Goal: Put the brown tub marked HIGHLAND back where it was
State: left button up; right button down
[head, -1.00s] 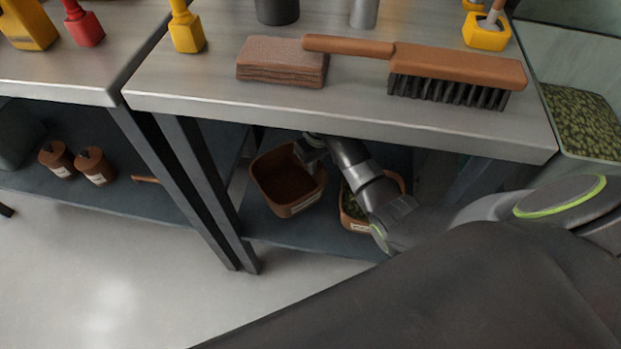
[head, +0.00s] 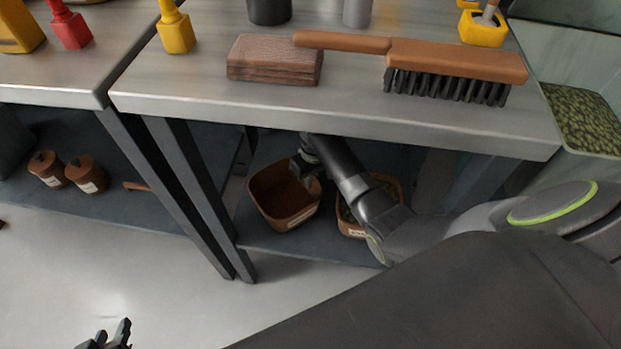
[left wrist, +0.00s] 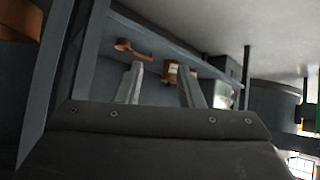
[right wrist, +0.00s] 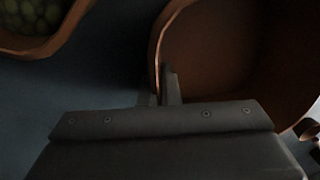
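A brown, empty, open tub (head: 270,212) sits on or just above the lower shelf under the right bench. Its pale label is too small to read. My right gripper (head: 305,167) has its fingers on either side of the tub's wall; in the right wrist view the gripper (right wrist: 161,92) is closed on that wall, one finger inside the tub (right wrist: 225,50). A second brown tub (head: 352,230) with green contents stands to its right, partly behind my arm. My left gripper (head: 114,325) is open and empty, low over the floor; its spread fingers show in the left wrist view (left wrist: 160,82).
The blue-grey lower shelf (head: 320,247) has bench legs (head: 205,200) at its left. A brush (head: 455,65) and a brown block (head: 275,62) lie on the bench top. Two brown canisters (head: 85,175) stand on the left bench's shelf. The floor in front is clear.

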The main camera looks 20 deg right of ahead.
jog(key=shift+f, duration=0.1)
jog(key=c, duration=1.6)
grip_release()
jog(key=shift+c, duration=0.2)
pick_arm(q)
jog(key=shift+s+f, duration=0.1)
